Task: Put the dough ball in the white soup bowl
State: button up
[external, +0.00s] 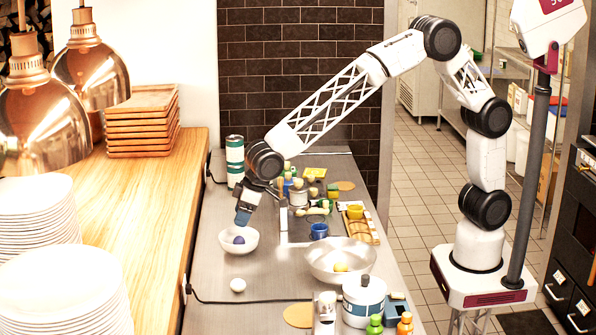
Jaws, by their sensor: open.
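The white soup bowl (251,248) stands on the steel counter, left of the middle. A dark blue-purple round thing (239,240) lies inside it. My gripper (242,222) points down just above the bowl, open; the gap between its fingers is hard to make out at this size. A small pale round ball (237,285) rests on the counter in front of the bowl. A yellowish lump (341,267) lies in the wide metal bowl (325,262) to the right. I cannot tell for sure which of these is the dough ball.
Small jars, a blue cup (319,231) and a wooden tray (372,235) crowd the counter behind and to the right. A lidded pot (364,298) and squeeze bottles stand at the front. A dark cable (240,301) crosses near the pale ball. Plate stacks (60,295) stand at the left.

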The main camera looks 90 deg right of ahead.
jog(key=s+d+r, duration=0.4)
jog(key=s+d, duration=0.1)
jog(key=s, duration=0.4)
jog(key=s+d+r, duration=0.5)
jog(key=s, duration=0.4)
jog(key=s+d+r, duration=0.4)
jog(key=s+d, duration=0.1)
jog(key=s, duration=0.3)
jog(key=s+d+g, duration=0.1)
jog(key=s+d, duration=0.2)
jog(key=s, duration=1.1)
jog(key=s+d+f, duration=0.1)
jog(key=s+d, duration=0.2)
jog(key=s, duration=1.1)
jog(key=shift+f+g, duration=0.3)
jog(key=shift+g, duration=0.1)
